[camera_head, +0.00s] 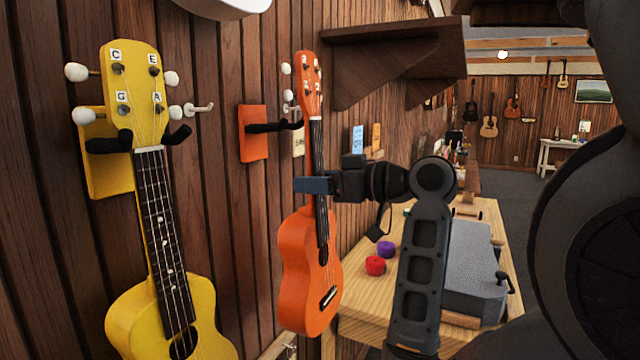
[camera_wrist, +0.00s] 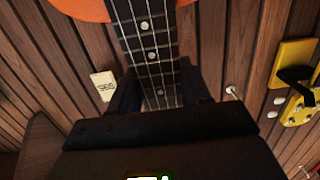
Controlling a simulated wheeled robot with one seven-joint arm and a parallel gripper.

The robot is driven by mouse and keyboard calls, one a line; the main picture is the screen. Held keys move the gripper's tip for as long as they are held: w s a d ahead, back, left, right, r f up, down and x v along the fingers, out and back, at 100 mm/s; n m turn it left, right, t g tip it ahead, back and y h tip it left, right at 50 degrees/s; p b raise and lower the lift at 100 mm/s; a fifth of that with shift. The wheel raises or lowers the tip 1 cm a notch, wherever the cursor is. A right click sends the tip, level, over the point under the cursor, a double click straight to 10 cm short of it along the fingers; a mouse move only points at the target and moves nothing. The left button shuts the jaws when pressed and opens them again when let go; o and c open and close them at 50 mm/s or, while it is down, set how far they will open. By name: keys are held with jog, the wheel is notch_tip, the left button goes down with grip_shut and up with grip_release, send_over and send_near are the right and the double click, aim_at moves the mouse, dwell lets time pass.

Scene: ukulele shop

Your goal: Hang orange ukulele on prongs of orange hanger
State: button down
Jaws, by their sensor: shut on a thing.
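The orange ukulele (camera_head: 310,268) hangs upright in the head view, head up and body down, just off the wall. My gripper (camera_head: 314,185) is shut on its neck below the headstock (camera_head: 309,84). In the wrist view the fretted neck (camera_wrist: 150,55) lies between my fingers (camera_wrist: 157,92), with part of the orange body above. The orange hanger (camera_head: 253,134) is on the wall to the left of the neck. Its black prongs (camera_head: 272,127) reach right towards the headstock, near its lower end. Whether they touch it I cannot tell.
A yellow ukulele (camera_head: 165,310) hangs on a yellow hanger (camera_head: 106,175) at the left. A dark wooden shelf (camera_head: 385,55) juts out above right. A wooden workbench (camera_head: 360,300) with a red roll (camera_head: 375,265) and a purple roll (camera_head: 386,249) stands below right.

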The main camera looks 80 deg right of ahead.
jog(key=shift+w+d+r, duration=0.15)
jog(key=shift+w, duration=0.15)
dwell(0.7)
jog(key=shift+r+x, duration=0.15)
jog(key=shift+x, duration=1.25)
jog(key=shift+r+x, duration=0.1)
jog(key=shift+x, duration=1.25)
jog(key=shift+f, duration=0.15)
jog(key=shift+f+b, duration=0.7)
jog(key=shift+f, duration=0.3)
jog(key=shift+w, duration=0.15)
jog(key=shift+x, duration=1)
jog(key=shift+r, duration=0.2)
